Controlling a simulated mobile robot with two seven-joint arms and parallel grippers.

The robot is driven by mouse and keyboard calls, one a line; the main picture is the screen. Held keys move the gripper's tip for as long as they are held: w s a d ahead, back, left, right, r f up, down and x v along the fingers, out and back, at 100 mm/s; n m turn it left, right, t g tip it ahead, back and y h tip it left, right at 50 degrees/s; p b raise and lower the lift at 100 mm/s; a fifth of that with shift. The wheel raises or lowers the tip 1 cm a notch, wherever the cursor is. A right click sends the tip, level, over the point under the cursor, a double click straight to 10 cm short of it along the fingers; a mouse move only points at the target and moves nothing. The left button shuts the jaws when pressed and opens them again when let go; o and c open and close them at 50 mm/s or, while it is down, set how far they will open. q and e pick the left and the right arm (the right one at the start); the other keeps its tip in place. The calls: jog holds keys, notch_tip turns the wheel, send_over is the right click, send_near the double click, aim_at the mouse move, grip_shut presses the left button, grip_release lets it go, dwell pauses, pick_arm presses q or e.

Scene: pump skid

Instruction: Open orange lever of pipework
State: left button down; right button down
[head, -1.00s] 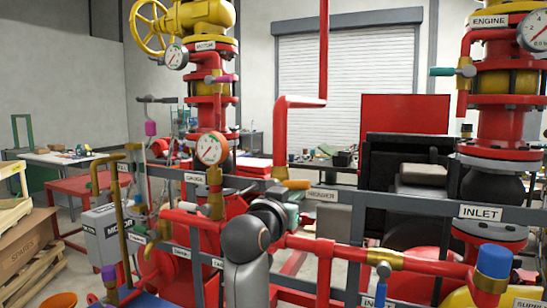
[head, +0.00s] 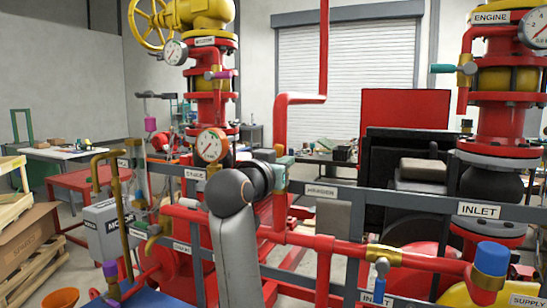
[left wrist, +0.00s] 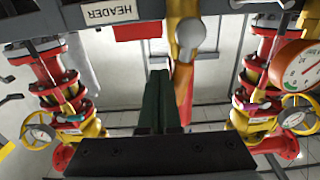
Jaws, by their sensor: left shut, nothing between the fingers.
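The orange lever (left wrist: 184,92) shows in the left wrist view, running down from a round grey valve cap (left wrist: 190,34) in the upside-down picture. In the left wrist view the fingers (left wrist: 159,76) are shut and empty, close beside the lever. Whether they touch it I cannot tell. My right gripper is not in view.
A grey rail with the HEADER label (head: 321,191) runs behind the valve. A red vertical pipe (head: 281,125) rises above it. A gauge (head: 212,145) is close left of my wrist. A lower red pipe (head: 310,240) and a blue-capped valve (head: 491,258) are in front at right.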

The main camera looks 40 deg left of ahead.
pick_arm(q)
jog(key=v, duration=0.9)
jog(key=shift+r, duration=0.25)
dwell(0.7)
jog(key=shift+d, duration=0.1)
jog(key=d+f+m+g+h, duration=0.1)
jog(key=d+f+g, duration=0.2)
jog(key=f, duration=1.1)
jog(key=d+f+m+g+h, duration=0.1)
jog(key=d+f+m+g, duration=0.15)
jog(key=f, duration=1.15)
jog(key=s+d+f+m+g+h, duration=0.1)
jog(key=s+d+f+g, duration=0.3)
jog(key=s+f, duration=0.8)
jog(key=s+d+f+g+h, duration=0.1)
jog(key=s+d+f+g, duration=0.35)
jog(key=s+f, duration=0.7)
jog(key=w+d+f+t+h, duration=0.1)
jog(key=w+d+f+t, duration=0.1)
jog(key=f, duration=0.3)
jog(key=w+d+f+t+h, duration=0.1)
jog(key=w+d+f+t, duration=0.1)
jog(key=f, duration=0.4)
jog(key=shift+w+t, duration=0.35)
jog(key=shift+t, duration=0.45)
